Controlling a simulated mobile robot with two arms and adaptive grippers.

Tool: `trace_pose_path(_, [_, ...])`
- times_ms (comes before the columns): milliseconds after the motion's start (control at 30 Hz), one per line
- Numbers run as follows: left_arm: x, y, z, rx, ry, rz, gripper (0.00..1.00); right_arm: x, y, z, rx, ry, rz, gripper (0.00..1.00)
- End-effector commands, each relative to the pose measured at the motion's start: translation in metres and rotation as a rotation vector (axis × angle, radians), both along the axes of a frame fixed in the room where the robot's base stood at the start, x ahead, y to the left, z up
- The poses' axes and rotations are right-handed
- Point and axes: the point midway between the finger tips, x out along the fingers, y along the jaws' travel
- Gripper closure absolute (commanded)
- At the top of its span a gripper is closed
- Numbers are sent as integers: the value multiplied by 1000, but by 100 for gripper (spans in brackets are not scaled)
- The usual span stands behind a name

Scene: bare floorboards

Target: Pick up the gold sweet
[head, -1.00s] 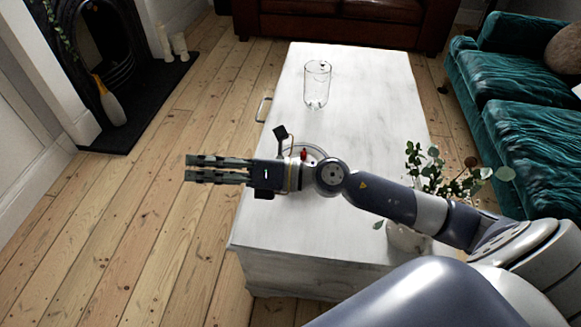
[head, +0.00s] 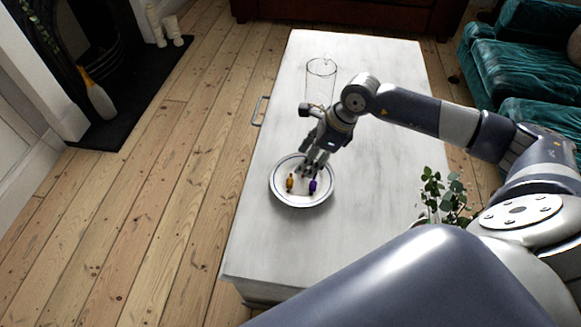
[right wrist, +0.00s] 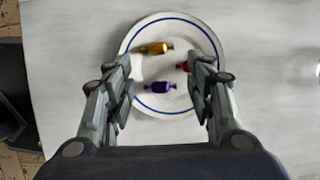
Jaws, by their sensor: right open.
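The gold sweet (head: 290,183) lies on the left part of a white plate with a blue ring (head: 300,202). In the right wrist view the gold sweet (right wrist: 155,48) is near the plate's far rim, ahead of the fingertips. A purple sweet (head: 313,186) lies to its right on the plate; it also shows in the right wrist view (right wrist: 160,87). A red sweet (right wrist: 184,67) is partly hidden by a finger. My right gripper (head: 309,170) is open and empty above the plate, pointing down; its two fingers frame the plate in the right wrist view (right wrist: 162,78). My left gripper is not visible.
The plate rests on a white table (head: 270,240). A clear glass vessel (head: 320,80) stands behind my gripper. A leafy plant (head: 442,195) is at the table's right side. The table's near left part is clear.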

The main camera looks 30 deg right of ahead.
Motion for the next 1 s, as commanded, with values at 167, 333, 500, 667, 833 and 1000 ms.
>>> trace_pose_path(167, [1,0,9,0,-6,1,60,3,6,-23,-5,7,2,50])
trace_pose_path(333, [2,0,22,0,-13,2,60,9,14,-45,-3,4,2,50])
trace_pose_path(500, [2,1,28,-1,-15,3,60,11,18,-57,-5,5,1,50])
trace_pose_path(667, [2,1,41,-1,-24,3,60,12,26,-79,-3,4,1,50])
trace_pose_path(833, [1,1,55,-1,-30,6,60,16,33,-98,-3,4,0,50])
trace_pose_path(1000, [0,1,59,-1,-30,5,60,17,33,-103,-6,4,0,50])
